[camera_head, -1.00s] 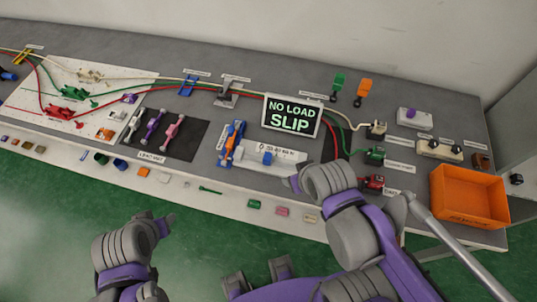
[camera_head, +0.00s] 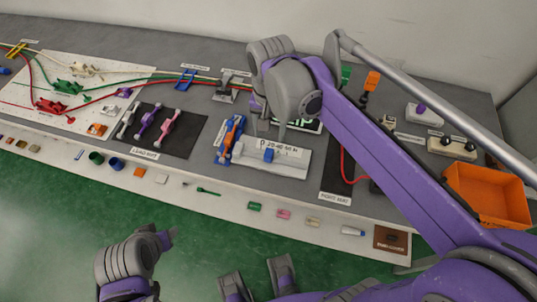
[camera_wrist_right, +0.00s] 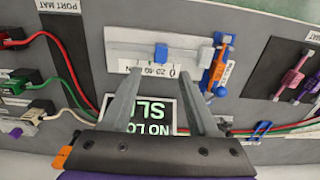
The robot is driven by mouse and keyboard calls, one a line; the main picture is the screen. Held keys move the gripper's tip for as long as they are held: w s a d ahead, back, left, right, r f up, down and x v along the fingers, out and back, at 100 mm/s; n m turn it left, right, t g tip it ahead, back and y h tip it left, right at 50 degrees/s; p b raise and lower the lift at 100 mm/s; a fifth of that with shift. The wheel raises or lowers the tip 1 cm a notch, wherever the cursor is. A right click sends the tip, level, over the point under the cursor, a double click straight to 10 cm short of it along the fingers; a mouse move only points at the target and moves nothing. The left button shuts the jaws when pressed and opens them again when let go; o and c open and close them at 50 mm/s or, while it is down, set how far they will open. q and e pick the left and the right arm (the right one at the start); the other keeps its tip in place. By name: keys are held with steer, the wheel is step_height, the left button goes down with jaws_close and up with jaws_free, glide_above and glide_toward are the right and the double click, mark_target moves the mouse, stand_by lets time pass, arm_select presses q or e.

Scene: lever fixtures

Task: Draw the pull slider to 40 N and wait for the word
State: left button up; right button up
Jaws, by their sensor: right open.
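The pull slider is a pale fixture (camera_head: 290,168) with a blue block (camera_head: 269,155) on its track and a force scale along its edge. In the right wrist view the blue block (camera_wrist_right: 161,53) stands just beyond my fingertips, beside the scale. The exact reading cannot be told. My right gripper (camera_wrist_right: 160,80) is open and empty, above the slider's back edge; it shows partly in the head view (camera_head: 268,126).
An orange-and-blue fixture (camera_head: 230,138) adjoins the slider's left end. A dark mat (camera_head: 160,130) with several small clamps lies further left. An orange bin (camera_head: 487,192) is at the right. Red and green cables cross the bench. Small parts line the front ledge.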

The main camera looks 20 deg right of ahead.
mark_target(269, 152)
step_height(269, 152, down, 11)
steer(key=shift+w+a+r+b, duration=0.1)
steer(key=shift+w+b, duration=0.05)
steer(key=shift+b, duration=0.55)
